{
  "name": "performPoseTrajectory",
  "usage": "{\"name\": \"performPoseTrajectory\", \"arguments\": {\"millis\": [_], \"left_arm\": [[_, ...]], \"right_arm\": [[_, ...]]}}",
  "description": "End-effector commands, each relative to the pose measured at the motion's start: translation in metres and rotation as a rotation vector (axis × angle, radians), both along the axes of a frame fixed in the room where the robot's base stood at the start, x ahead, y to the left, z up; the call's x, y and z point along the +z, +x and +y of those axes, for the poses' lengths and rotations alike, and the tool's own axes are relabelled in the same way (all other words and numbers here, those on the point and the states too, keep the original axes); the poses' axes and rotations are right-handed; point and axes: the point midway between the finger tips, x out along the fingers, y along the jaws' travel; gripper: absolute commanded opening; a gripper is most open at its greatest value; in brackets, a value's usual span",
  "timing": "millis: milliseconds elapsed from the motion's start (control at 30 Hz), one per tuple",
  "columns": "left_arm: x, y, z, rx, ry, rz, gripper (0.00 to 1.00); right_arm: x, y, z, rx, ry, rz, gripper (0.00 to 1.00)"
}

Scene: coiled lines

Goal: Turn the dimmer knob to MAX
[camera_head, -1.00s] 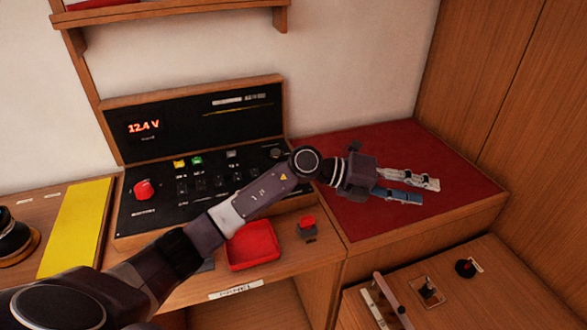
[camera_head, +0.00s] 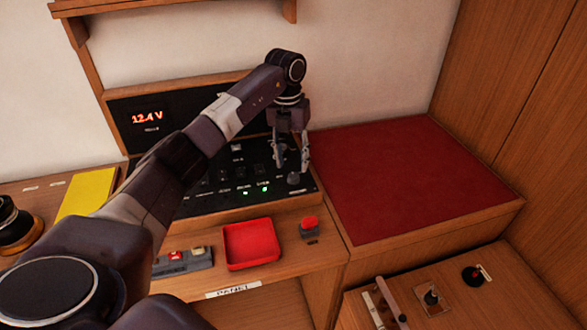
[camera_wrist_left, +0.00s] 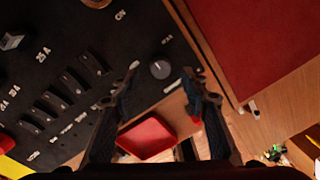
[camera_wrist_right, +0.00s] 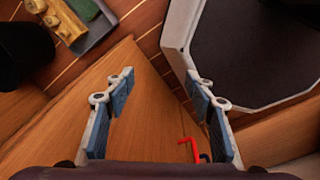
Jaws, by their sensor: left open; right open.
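The black switch panel (camera_head: 217,203) has a dark round knob (camera_head: 294,179) near its front right corner, which looks like the dimmer knob. In the left wrist view this knob (camera_wrist_left: 160,69) is round, with a light mark on top, and lies between the fingertips in the picture. My left gripper (camera_head: 291,160) is open, points down and hangs over the panel's right part, just behind and above the knob. I cannot tell whether it touches. The knob's lettering is too small to read. My right gripper (camera_wrist_right: 160,76) is open and empty, seen only in its own wrist view.
A red tray (camera_head: 251,264) and a red-topped button (camera_head: 309,224) stand in front of the panel. A raised red mat (camera_head: 410,175) lies to the right. Levers (camera_head: 432,298) sit at the lower right. My left arm hides the panel's left part.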

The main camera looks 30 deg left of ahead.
Motion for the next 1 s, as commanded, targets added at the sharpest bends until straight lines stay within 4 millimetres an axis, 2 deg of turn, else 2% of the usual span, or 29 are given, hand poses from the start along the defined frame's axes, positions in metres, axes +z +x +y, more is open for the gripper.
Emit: {"name": "performPoseTrajectory", "arguments": {"millis": [133,300,600,1000], "left_arm": [[-0.023,0.0,-0.002,-0.001,-0.002,0.004,0.41],[-0.038,0.001,-0.003,-0.001,-0.001,0.0,0.41],[-0.042,0.001,-0.003,-0.002,-0.002,-0.002,0.41],[-0.042,0.001,-0.003,-0.002,-0.002,-0.002,0.0]], "right_arm": [[0.009,-0.001,0.0,0.0,0.001,0.001,0.5],[0.012,-0.001,0.002,0.0,0.002,0.001,0.5],[0.011,-0.001,0.003,-0.001,0.004,0.002,0.5],[0.011,-0.001,0.003,-0.001,0.003,0.002,0.5]]}}
